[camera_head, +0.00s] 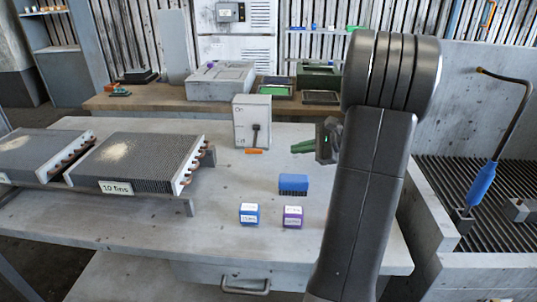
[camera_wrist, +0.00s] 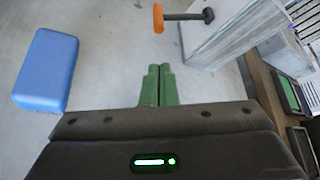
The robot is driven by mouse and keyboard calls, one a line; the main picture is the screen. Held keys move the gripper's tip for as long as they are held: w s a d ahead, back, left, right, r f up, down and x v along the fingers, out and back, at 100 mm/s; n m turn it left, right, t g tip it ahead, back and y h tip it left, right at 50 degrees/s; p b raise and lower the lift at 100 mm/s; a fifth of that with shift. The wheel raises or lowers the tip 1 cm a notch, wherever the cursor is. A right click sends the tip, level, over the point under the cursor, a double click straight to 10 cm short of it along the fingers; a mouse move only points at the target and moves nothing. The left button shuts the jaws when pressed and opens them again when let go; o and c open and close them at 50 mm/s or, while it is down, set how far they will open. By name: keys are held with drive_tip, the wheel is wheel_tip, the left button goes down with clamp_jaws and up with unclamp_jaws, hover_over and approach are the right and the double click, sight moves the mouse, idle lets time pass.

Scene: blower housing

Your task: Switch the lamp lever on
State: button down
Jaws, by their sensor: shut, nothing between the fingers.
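The lamp lever has a dark stem and an orange grip (camera_head: 254,151). It is mounted on a pale switch box (camera_head: 251,110) standing on the workbench, with a label near the top that seems to read "On" and another lower down. The lever points down and outward, its grip near the lower label. In the wrist view the orange grip (camera_wrist: 158,18) is at the top centre, its stem running right to the box (camera_wrist: 225,30). My gripper (camera_head: 294,147) has green fingers, right of the box and apart from the lever. In the wrist view the fingertips (camera_wrist: 158,68) are together and empty.
A blue brush-like block (camera_head: 293,184) lies nearer on the bench, also left in the wrist view (camera_wrist: 47,70). A blue cube (camera_head: 249,214) and a purple cube (camera_head: 292,217) stand in front. Finned units (camera_head: 135,162) fill the left. Bench space before the box is clear.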

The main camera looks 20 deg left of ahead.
sight(271, 164)
drive_tip(key=shift+a, duration=0.1)
drive_tip(key=x, duration=1)
drive_tip(key=shift+r, duration=0.1)
drive_tip(key=shift+r+p, duration=0.15)
drive_tip(key=shift+p, duration=0.5)
